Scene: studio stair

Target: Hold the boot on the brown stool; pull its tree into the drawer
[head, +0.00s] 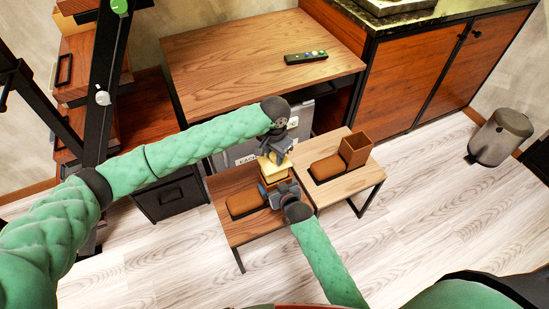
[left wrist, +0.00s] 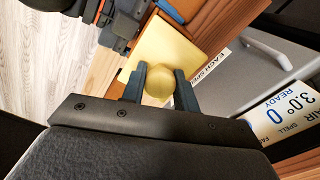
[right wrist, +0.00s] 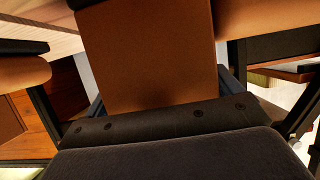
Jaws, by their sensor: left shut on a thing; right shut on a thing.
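The brown boot stands upright on the brown stool (head: 239,229); its foot part (head: 246,201) points left. Its shaft fills the right wrist view (right wrist: 148,55). My right gripper (head: 283,192) is shut on the shaft from the near side. The pale yellow tree (head: 275,168) shows above the shaft; how much is still inside is hidden. My left gripper (head: 275,153) is shut on the tree's round knob (left wrist: 159,84) from above. The yellow block below the knob shows in the left wrist view. Under the stair are a dark drawer-like box (head: 170,197) and wooden drawers (head: 80,65).
A lighter stool (head: 349,184) with another brown boot (head: 355,150) stands close on the right. Behind is a wooden table (head: 240,65) with a remote (head: 305,57). A labelled grey box (head: 240,155) sits beneath it. A bin (head: 500,137) stands far right. Floor in front is clear.

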